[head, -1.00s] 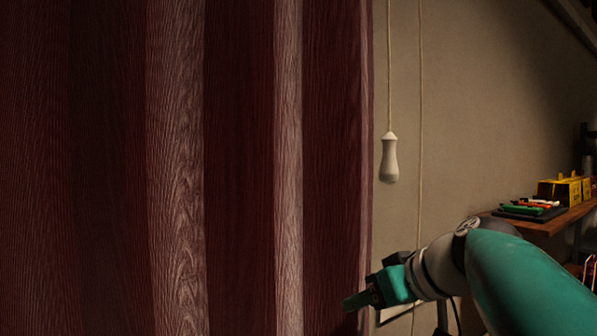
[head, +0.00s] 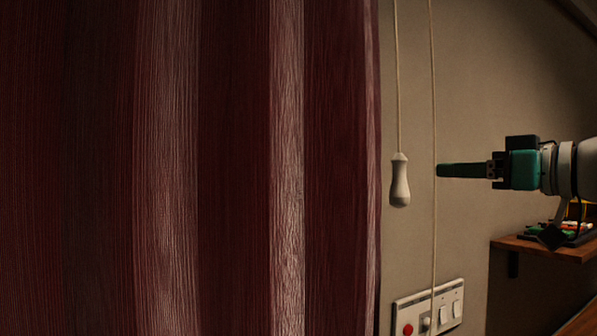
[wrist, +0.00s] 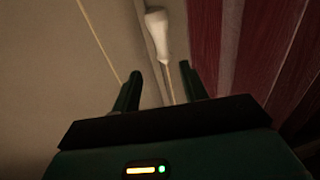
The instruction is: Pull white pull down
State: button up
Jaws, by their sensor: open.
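The white pull (head: 400,181) is a small bell-shaped handle hanging upright on a cord, just right of the dark red curtain in the head view. My gripper (head: 440,170) is level with the pull and to its right, pointing left at it. In the head view a gap shows between fingertips and pull. In the wrist view the white pull (wrist: 158,36) is ahead of the fingers, and its cord runs down between the two open fingertips (wrist: 162,80). The gripper is empty.
A second thin cord (head: 433,230) hangs right of the pull, near my fingertips. A wall panel (head: 428,308) with switches and a red button is below. The red curtain (head: 200,180) fills the left side. A wooden shelf (head: 540,248) with coloured items is at the right.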

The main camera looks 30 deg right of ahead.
aim_at(394, 171)
jog(key=w+a, duration=0.1)
jog(key=w, duration=0.3)
jog(key=w+a, duration=0.1)
jog(key=w, duration=0.7)
jog(key=shift+w+a, duration=0.3)
jog(key=shift+a, duration=0.1)
jog(key=shift+c, duration=0.2)
grip_shut()
